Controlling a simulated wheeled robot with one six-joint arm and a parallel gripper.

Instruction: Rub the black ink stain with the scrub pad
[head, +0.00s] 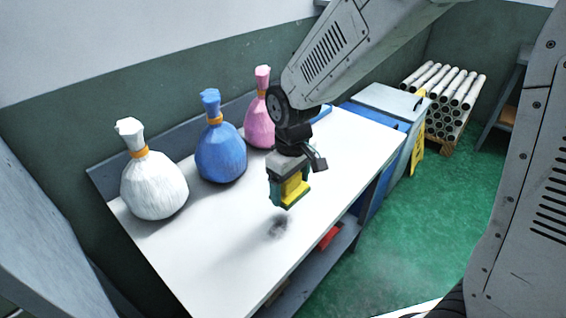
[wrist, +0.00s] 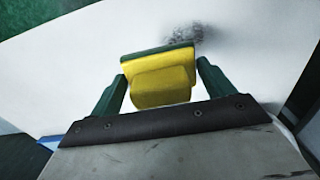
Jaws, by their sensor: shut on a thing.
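The scrub pad (head: 294,190) has a yellow body and a dark green face, and it also shows in the wrist view (wrist: 162,82). My gripper (head: 288,188) is shut on it, with a green finger on each side of the yellow part in the wrist view (wrist: 158,90). The black ink stain (head: 279,226) is a dark grey smudge on the white table top, just below the pad in the head view. In the wrist view the stain (wrist: 195,35) lies just beyond the pad's green edge, partly hidden by it. I cannot tell whether the pad touches the table.
White (head: 154,185), blue (head: 220,152) and pink (head: 259,122) tied bags stand along the back of the white table (head: 215,262). A red object (head: 328,238) lies on the shelf below. A yellow sign (head: 418,150) and stacked tubes (head: 446,105) stand beyond. The table front is clear.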

